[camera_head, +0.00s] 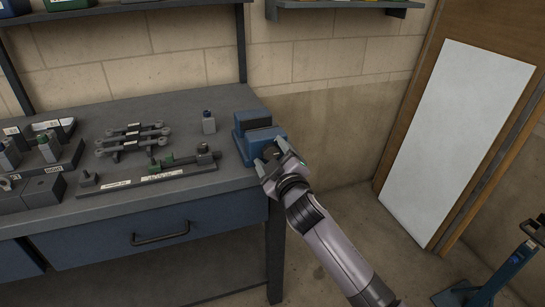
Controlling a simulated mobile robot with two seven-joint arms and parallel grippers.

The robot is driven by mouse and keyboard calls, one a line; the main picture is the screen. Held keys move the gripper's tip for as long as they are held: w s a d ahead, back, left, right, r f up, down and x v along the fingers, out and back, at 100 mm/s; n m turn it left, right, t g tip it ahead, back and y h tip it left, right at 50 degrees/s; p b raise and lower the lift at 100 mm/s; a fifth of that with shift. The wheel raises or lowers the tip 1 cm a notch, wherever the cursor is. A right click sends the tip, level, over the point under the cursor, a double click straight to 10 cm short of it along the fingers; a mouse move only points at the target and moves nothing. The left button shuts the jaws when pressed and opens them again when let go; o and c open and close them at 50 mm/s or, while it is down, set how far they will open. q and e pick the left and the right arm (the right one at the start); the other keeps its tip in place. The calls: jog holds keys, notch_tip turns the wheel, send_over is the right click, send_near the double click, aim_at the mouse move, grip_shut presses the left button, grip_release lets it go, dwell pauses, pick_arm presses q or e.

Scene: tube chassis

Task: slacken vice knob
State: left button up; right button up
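My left gripper is not in view.
The workbench (170,100) carries a rail with a green-ended tool (160,163), several grey link arms (132,137) and a small bottle (208,122). Dark holders stand at the left. A white panel (460,140) leans at the right.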

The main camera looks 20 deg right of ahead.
jog(key=shift+s, duration=0.15)
jog(key=s, duration=0.7)
jog(key=shift+d, duration=0.15)
